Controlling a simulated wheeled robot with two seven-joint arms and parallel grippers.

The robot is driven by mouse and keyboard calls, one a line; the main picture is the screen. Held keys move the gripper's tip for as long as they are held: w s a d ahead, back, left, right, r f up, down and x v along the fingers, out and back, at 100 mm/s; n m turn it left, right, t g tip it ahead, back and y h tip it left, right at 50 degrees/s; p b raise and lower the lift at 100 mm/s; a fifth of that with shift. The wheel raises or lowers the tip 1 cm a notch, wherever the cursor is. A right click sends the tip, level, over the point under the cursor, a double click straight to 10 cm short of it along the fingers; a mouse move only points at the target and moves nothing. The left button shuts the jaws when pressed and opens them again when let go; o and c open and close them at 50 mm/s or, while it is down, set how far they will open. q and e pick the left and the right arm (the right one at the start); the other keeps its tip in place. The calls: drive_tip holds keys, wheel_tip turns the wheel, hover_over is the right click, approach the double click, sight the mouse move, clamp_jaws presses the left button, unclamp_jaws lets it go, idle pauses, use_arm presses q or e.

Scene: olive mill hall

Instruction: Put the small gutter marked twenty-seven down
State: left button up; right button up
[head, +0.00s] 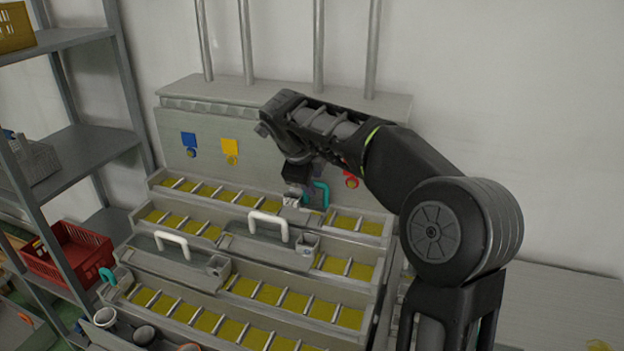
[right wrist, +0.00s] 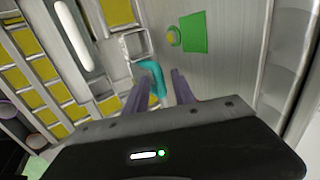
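A teal handle (head: 321,193) stands at the right part of the upper stepped channel, with a small pale box-like end beside it. It also shows in the right wrist view (right wrist: 157,77). I cannot read a twenty-seven anywhere, so I cannot tell which gutter bears it. My right gripper (head: 299,193) points down at this handle. In the right wrist view its two fingers (right wrist: 164,90) stand apart, with the handle at or just beyond their tips. A gap shows between handle and right finger; I see no grip. My left gripper is out of view.
Stepped grey channels with yellow-green sections (head: 205,320) fill the middle. Two gutters with white handles (head: 268,224) (head: 172,243) lie across them. Another teal handle (head: 107,276) is at the left. A shelf with a red crate (head: 72,260) stands left. A back panel carries coloured tags (head: 230,148).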

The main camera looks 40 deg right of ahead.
drive_tip(key=shift+o, duration=0.3)
drive_tip(key=shift+r, duration=0.1)
drive_tip(key=shift+r+p, duration=0.45)
drive_tip(key=shift+p, duration=0.3)
drive_tip(key=shift+r+p, duration=0.4)
drive_tip(key=shift+p, duration=0.15)
drive_tip(key=v, duration=1.1)
drive_tip(key=shift+s+a, duration=0.2)
drive_tip(key=shift+a, duration=0.05)
